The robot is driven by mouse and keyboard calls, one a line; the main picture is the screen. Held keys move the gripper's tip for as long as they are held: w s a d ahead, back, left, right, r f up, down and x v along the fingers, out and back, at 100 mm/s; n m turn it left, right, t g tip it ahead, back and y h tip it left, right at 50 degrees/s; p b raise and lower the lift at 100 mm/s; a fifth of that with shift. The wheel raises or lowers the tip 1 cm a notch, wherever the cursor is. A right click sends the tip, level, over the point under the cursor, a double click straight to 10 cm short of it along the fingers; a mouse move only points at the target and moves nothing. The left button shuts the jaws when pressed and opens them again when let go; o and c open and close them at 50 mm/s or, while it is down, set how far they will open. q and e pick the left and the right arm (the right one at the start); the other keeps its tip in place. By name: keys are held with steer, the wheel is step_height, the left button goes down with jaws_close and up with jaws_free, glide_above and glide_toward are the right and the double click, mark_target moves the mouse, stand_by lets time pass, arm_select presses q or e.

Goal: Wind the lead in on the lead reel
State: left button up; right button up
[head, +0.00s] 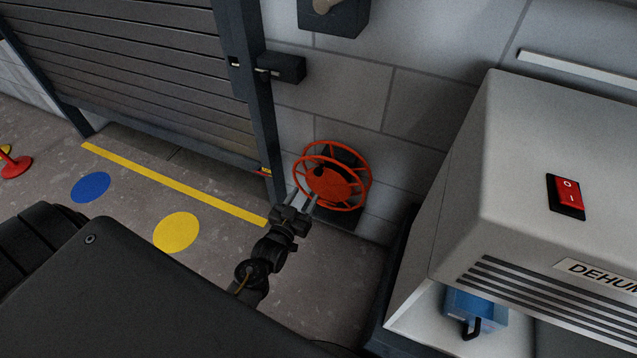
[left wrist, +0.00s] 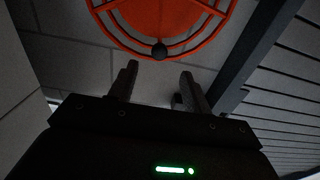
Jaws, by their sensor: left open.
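The lead reel (head: 332,180) is an orange-red spoked wheel with a solid hub, mounted low on the block wall beside the shutter post. In the left wrist view the reel (left wrist: 165,18) fills the top, and a round dark knob (left wrist: 159,51) sits on its near rim. My left gripper (head: 303,198) is just in front of the reel, at its lower left in the head view. In the wrist view its two fingers (left wrist: 158,78) are apart with nothing between them, and the knob shows just beyond the fingertips. I cannot make out the lead. My right gripper is not in view.
A roller shutter (head: 130,70) with a dark post (head: 258,110) stands left of the reel. A pale dehumidifier (head: 530,170) with a red switch stands close on the right. The floor has a yellow line (head: 175,183) and coloured discs (head: 177,232).

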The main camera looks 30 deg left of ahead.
mark_target(317, 174)
arm_select(q)
steer(key=w, duration=0.9)
steer(key=shift+w+a+r+b, duration=0.15)
steer(key=shift+a+b, duration=0.1)
steer(key=shift+b, duration=0.05)
steer(key=shift+w, duration=0.75)
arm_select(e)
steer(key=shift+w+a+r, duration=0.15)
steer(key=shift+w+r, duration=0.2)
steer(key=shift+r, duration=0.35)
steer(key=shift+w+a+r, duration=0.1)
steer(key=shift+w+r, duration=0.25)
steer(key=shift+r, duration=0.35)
arm_select(q)
steer(key=shift+c, duration=0.2)
jaws_close()
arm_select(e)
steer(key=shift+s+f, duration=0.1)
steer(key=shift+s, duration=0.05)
